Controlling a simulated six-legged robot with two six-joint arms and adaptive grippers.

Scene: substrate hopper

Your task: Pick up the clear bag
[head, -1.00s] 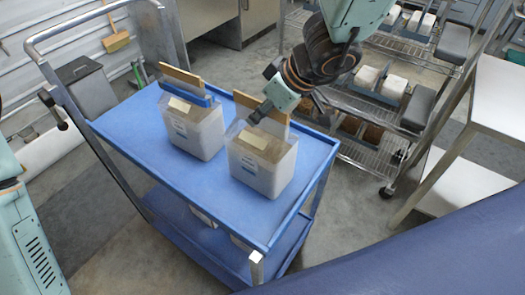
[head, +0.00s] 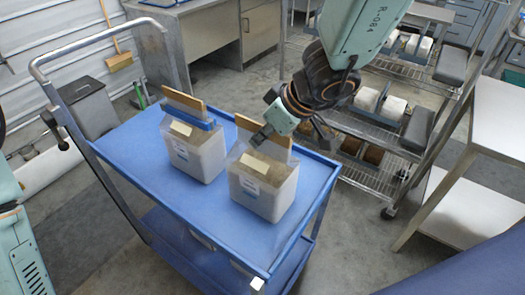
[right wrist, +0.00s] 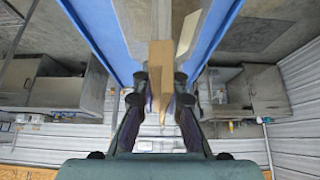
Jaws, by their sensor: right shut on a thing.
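The bag's base appears to rest on the cart. In the right wrist view, my right gripper's fingers (right wrist: 161,95) stand on both sides of the tan top (right wrist: 160,75). The exact contact is partly hidden. My left gripper is out of view; only part of my left arm shows at the left edge.
A second similar bag (head: 195,152) with a blue strip stands close on the left. The cart's metal handle (head: 95,45) rises at the left. A wire rack (head: 375,130) with blocks stands behind right, and a pale table (head: 500,125) at the right. The cart's front left is clear.

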